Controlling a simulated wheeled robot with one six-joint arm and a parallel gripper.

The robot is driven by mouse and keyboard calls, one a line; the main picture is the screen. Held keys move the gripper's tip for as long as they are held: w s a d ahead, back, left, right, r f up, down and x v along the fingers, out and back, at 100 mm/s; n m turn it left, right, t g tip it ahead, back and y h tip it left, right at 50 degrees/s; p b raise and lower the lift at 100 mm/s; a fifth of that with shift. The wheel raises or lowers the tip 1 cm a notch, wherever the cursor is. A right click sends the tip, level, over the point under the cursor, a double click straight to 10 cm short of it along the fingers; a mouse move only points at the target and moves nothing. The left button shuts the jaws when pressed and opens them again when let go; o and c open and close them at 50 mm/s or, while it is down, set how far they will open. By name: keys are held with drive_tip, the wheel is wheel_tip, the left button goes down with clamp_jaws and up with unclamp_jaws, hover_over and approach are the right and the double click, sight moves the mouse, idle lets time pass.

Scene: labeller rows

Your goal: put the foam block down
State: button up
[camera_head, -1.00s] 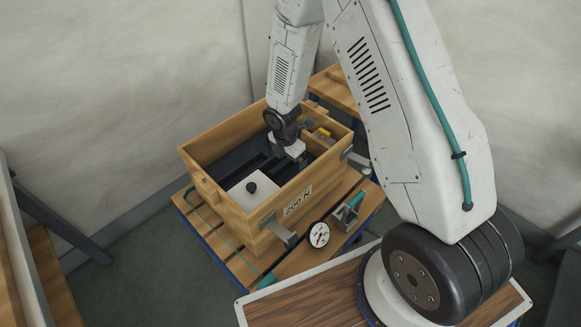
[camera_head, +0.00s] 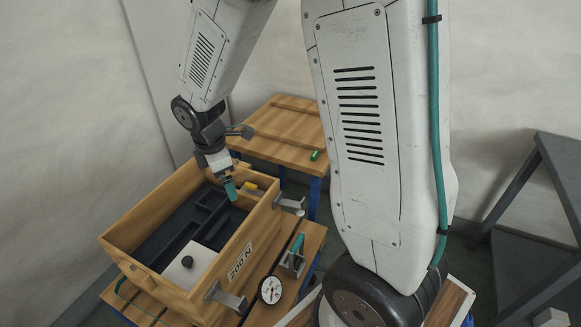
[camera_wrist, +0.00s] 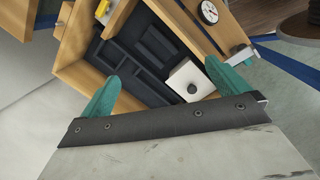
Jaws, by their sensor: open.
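My gripper (camera_head: 229,188) has teal fingertips and is over the back right part of the open wooden box (camera_head: 128,272). In the wrist view my gripper (camera_wrist: 166,86) has its fingers wide apart with nothing between them. The box holds a dark insert (camera_head: 152,246) with several recesses, also in the wrist view (camera_wrist: 122,54). A white plate (camera_head: 179,272) with a black knob (camera_head: 187,261) lies at the near end. A small yellow piece (camera_head: 249,186) is in the back right corner. I cannot tell which piece, if any, is the foam block.
The box is labelled 200 N and stands on a slatted stand (camera_head: 300,262). A dial gauge (camera_head: 271,290) and a teal-handled tool (camera_head: 297,246) are at its right. Metal clips (camera_head: 289,205) stick out from its side. A wooden table (camera_head: 283,128) with a small green item (camera_head: 316,155) stands behind.

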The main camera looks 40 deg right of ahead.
drive_tip(key=s+r+m, duration=0.7)
drive_tip(key=s+r, duration=0.2)
drive_tip(key=s, duration=0.3)
drive_tip(key=s+r+m+y, duration=0.1)
drive_tip(key=s+r+m, duration=0.7)
drive_tip(key=s, duration=0.5)
drive_tip(key=shift+s+d+r, duration=0.15)
drive_tip(key=shift+d+r, duration=0.2)
drive_tip(key=shift+r, duration=0.1)
